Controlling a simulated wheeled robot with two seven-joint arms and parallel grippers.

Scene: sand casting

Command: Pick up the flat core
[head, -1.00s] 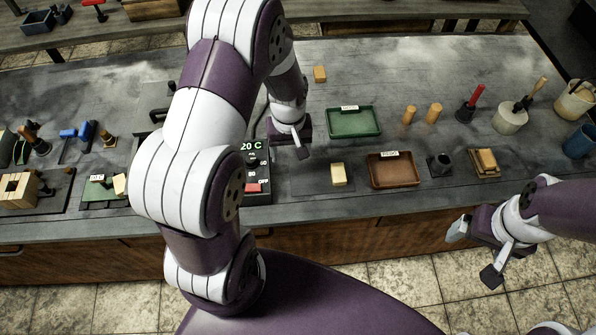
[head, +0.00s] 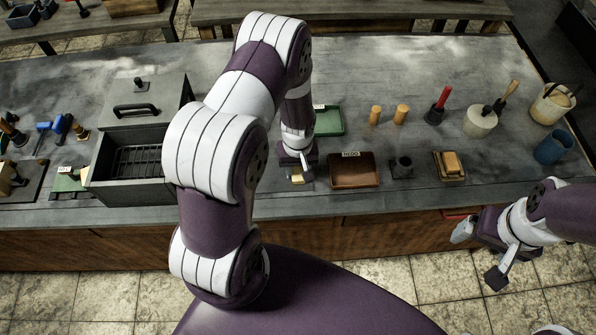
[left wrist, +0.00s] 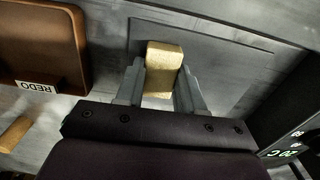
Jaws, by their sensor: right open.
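The flat core is a small tan block (head: 297,179) on a dark mat near the front of the bench, partly hidden by my left gripper. In the left wrist view the tan block (left wrist: 163,66) lies between the two fingertips of my left gripper (left wrist: 160,78), one finger along each side, with little or no gap. I cannot tell whether the fingers press on it. In the head view my left gripper (head: 297,168) is low over the block. My right gripper (head: 478,256) is open and empty in front of the bench at the right.
A brown tray labelled REDO (head: 354,184) stands just right of the block, with a green tray (head: 328,133) behind. A grilled box (head: 138,183) stands left.

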